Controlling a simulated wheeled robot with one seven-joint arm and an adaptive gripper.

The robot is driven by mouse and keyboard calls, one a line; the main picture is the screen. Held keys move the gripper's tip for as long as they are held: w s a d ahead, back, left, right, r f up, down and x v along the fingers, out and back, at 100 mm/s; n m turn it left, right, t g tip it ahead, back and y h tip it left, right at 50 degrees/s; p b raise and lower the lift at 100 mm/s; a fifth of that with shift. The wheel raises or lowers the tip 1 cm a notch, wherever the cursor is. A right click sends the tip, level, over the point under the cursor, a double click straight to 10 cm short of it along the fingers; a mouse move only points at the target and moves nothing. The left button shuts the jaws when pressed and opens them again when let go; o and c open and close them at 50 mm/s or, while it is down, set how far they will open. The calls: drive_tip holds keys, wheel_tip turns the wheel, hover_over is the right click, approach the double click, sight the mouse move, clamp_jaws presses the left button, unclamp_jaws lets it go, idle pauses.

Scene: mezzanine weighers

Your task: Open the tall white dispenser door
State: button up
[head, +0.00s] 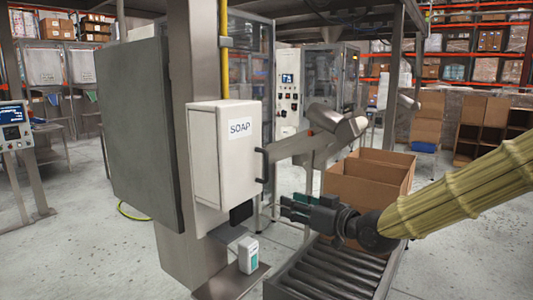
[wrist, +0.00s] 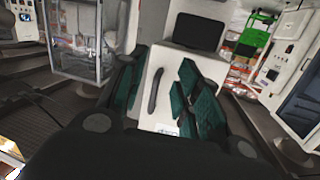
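The tall white dispenser (head: 218,165) labelled SOAP is mounted on a grey column in the head view. Its door looks shut. A dark vertical handle (head: 262,165) is on the door's right edge. The dispenser front (wrist: 180,75) appears upside down in the wrist view, with the handle (wrist: 155,90) between my green fingers in the picture. My gripper (head: 287,206) is open and empty, to the right of and below the handle in the head view. It looks apart from the handle; the exact gap cannot be told.
A white-and-teal bottle (head: 248,256) stands on a small shelf below the dispenser. A roller conveyor (head: 325,277) and open cardboard boxes (head: 368,180) are at the right, near my arm. A large grey panel (head: 140,130) stands left of the dispenser. Floor at left is mostly clear.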

drive_tip(key=n+y+p, duration=0.1)
approach(266, 160)
drive_tip(key=f, duration=0.1)
drive_tip(key=shift+t, duration=0.3)
drive_tip(key=p+x, duration=0.3)
drive_tip(key=x, duration=0.7)
drive_tip(key=shift+w+r, duration=0.15)
drive_tip(key=shift+w, duration=0.1)
clamp_jaws()
